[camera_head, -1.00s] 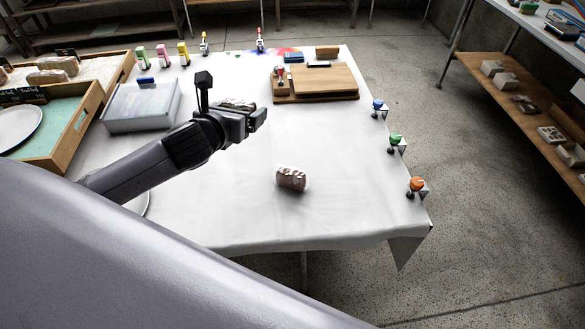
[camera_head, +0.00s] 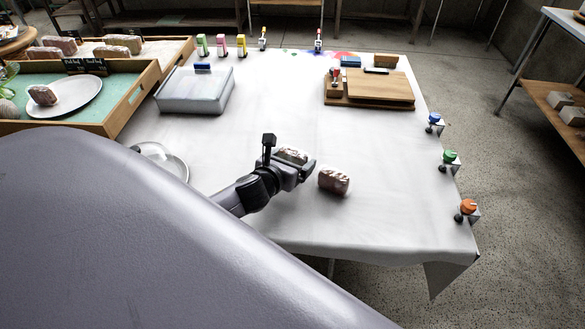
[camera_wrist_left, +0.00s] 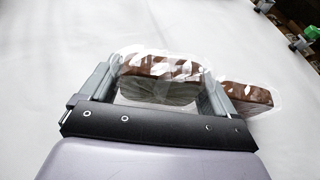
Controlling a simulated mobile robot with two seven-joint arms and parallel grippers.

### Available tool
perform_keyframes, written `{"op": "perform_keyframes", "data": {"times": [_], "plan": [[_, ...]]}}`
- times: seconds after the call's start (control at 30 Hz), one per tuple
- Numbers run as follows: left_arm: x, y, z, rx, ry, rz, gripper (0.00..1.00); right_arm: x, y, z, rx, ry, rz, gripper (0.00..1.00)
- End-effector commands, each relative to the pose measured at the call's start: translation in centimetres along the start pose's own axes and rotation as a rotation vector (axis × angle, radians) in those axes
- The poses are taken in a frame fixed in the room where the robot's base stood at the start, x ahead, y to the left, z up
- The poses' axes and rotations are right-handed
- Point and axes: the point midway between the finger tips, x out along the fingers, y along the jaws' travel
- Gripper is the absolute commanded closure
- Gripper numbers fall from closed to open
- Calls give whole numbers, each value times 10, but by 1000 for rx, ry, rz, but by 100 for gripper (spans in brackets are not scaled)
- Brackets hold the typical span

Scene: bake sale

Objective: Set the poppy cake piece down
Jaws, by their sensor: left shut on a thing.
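My left gripper (camera_head: 303,166) is shut on a wrapped cake piece (camera_head: 291,155), which I take to be the poppy cake piece. In the left wrist view this piece (camera_wrist_left: 160,68) sits between the two fingers in clear wrap, with a brown band along it. The gripper is over the middle of the white table (camera_head: 285,110); I cannot tell whether the piece touches the cloth. A second wrapped cake piece (camera_head: 334,180) lies on the cloth just right of the gripper. It also shows at the right finger in the wrist view (camera_wrist_left: 250,97). My right gripper is not in view.
A lidded clear box (camera_head: 195,92), a silver plate (camera_head: 172,163) and wooden trays (camera_head: 125,108) are at left. A wooden board (camera_head: 385,88) is at the back right. Several colored clips, one of them orange (camera_head: 468,207), line the right edge. Cloth in front is clear.

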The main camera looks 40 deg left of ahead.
Motion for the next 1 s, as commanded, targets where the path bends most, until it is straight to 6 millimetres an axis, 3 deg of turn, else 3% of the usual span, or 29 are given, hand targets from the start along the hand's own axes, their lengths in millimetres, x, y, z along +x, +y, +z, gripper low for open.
{"op": "perform_keyframes", "data": {"times": [0.03,0.13,0.57,0.6,0.63,1.0], "plan": [[5,-1,-12,-5,2,0,21,4,0,5,0,0,0,0],[9,0,-22,-3,1,0,21,6,0,7,0,0,0,0],[11,0,-27,0,0,0,21,7,0,9,0,1,0,0],[11,0,-27,0,0,0,4,7,0,8,0,1,0,0],[11,0,-26,0,0,0,0,6,0,8,0,1,0,0],[4,0,-24,1,2,-1,0,4,0,6,0,1,0,0]]}}
